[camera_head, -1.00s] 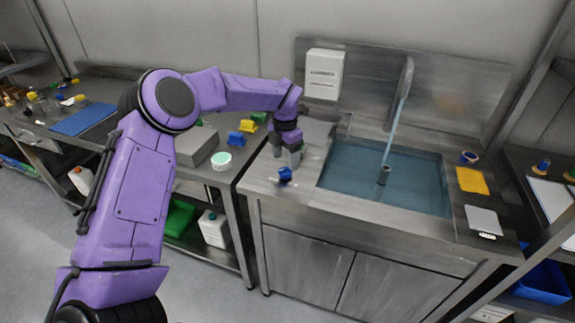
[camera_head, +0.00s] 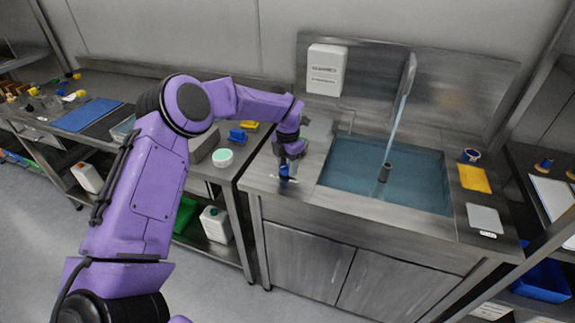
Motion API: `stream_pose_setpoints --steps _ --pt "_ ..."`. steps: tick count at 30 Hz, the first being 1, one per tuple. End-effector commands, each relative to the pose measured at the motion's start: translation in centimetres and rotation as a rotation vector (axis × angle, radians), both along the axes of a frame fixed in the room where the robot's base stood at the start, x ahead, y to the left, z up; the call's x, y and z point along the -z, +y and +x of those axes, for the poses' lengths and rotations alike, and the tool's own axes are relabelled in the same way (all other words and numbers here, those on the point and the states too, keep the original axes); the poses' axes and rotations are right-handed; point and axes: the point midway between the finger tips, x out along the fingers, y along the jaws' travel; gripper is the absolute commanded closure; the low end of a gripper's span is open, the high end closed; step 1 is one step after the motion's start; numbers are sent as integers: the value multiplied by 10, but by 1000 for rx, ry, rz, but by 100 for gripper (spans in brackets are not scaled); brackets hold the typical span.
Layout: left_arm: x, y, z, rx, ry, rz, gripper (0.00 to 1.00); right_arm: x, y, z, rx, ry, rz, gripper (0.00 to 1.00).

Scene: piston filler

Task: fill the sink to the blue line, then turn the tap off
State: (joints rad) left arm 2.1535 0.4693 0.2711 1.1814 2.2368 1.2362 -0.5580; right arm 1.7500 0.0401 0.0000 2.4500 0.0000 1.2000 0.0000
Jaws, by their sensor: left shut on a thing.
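The steel sink (camera_head: 322,178) holds bluish water (camera_head: 355,165). A stream runs from the tall tap spout (camera_head: 409,78) into it, landing near a dark upright pipe (camera_head: 384,173). I cannot make out a blue line on the basin walls. A small blue knob (camera_head: 284,172) stands on the counter left of the sink, which I take to be the tap's handle. My left gripper (camera_head: 286,164) reaches down over the knob and is shut on it, hiding part of it. My right gripper is not in view.
A yellow cloth (camera_head: 474,179), a grey scale-like plate (camera_head: 485,218) and a roll of tape (camera_head: 470,156) lie right of the sink. A white dispenser (camera_head: 326,70) hangs behind. A white tub (camera_head: 222,158) and blue block (camera_head: 237,135) stand on the left bench.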

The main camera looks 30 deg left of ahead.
Motion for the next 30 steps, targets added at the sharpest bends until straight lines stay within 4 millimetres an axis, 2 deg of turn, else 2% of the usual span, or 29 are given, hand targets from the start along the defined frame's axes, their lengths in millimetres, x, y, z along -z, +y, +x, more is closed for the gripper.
stream_pose_setpoints --steps 11,30 --pt "3 2 1 -202 -4 -2 87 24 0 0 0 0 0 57" --pt "3 4 0 -807 -4 -2 87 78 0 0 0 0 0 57"
